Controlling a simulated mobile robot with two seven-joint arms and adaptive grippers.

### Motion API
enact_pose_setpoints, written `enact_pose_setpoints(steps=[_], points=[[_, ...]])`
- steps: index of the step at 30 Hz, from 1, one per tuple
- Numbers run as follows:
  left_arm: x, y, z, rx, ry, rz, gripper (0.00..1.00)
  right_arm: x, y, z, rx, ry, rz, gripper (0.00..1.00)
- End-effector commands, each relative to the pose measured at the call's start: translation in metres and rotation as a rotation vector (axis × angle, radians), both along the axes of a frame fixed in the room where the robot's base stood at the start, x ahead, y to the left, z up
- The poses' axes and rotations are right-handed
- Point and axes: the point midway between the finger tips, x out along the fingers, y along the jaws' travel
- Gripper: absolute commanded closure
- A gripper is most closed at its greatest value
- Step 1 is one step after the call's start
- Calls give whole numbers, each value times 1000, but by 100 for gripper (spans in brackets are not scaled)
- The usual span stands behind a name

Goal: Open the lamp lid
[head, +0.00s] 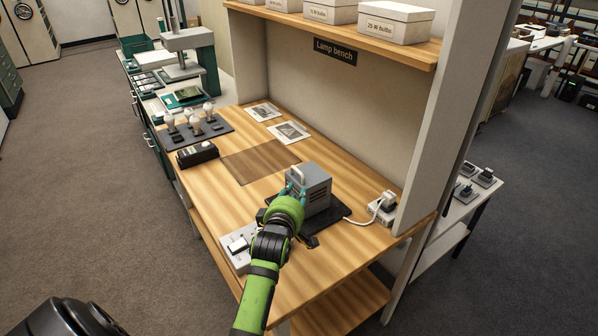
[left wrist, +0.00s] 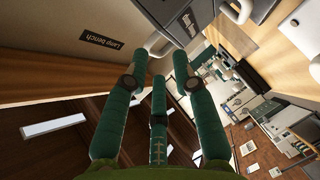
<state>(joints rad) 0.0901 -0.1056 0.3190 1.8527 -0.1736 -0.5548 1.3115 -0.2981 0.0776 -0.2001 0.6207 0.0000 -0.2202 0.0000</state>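The lamp housing (head: 315,187) is a grey box with vents, standing on a black mat (head: 335,214) on the wooden bench. Its lid appears closed, with a pale handle (head: 297,175) at the near left of the top. My left gripper (head: 293,190) is at the box's near left side, just below the handle. In the left wrist view the fingertips (left wrist: 162,52) are apart, with a pale grey bar, seemingly the handle (left wrist: 159,42), just beyond or between them. Contact cannot be told. My right gripper is not in view.
A switch box (head: 239,247) lies left of my left arm. A black case (head: 197,154) and a tray of bulbs (head: 192,133) stand further left. A white cord runs to a socket (head: 382,208) on the right. A shelf with white boxes (head: 396,22) overhangs the back.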

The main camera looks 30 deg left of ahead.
Motion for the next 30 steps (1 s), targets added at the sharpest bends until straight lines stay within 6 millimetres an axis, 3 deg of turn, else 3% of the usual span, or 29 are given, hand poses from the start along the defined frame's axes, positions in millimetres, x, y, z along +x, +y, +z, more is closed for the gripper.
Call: enact_pose_setpoints(steps=[6,19,30], points=[[20,13,18,-113,-139,56,73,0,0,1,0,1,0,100],[68,33,11,-110,-137,55,73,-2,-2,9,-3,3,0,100],[80,39,8,-110,-136,55,73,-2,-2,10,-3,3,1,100]])
